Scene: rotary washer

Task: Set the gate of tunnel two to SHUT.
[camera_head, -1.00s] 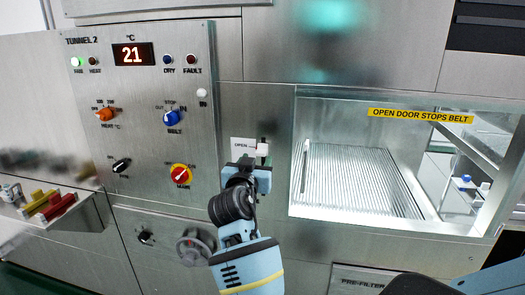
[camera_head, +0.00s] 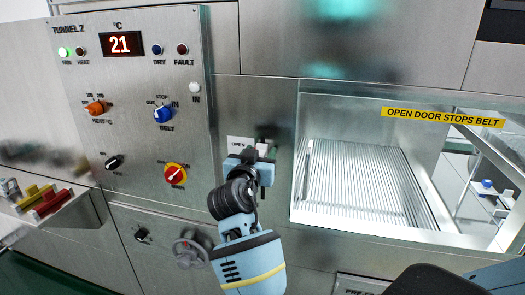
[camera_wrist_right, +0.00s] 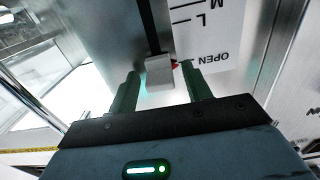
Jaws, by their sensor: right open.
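The gate slider has a white block-shaped knob (camera_head: 262,149) in a dark vertical slot. It also shows in the right wrist view (camera_wrist_right: 159,72). Beside the slot is a white scale plate (camera_head: 239,144) with OPEN printed on it; in the wrist view the plate (camera_wrist_right: 208,38) also shows L and M. A red pointer at the knob stands near the OPEN word. My right gripper (camera_wrist_right: 160,78) is open, with one green finger on either side of the knob in the picture. I cannot tell whether they touch it. In the head view the right gripper (camera_head: 255,166) partly covers the plate. My left gripper is not in view.
The TUNNEL 2 panel (camera_head: 135,130) with knobs and lamps stands left of the gripper. A handwheel (camera_head: 191,248) is below it. The open tunnel mouth with a ribbed belt (camera_head: 365,185) is to the right. A tray (camera_head: 60,220) holds coloured items at far left.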

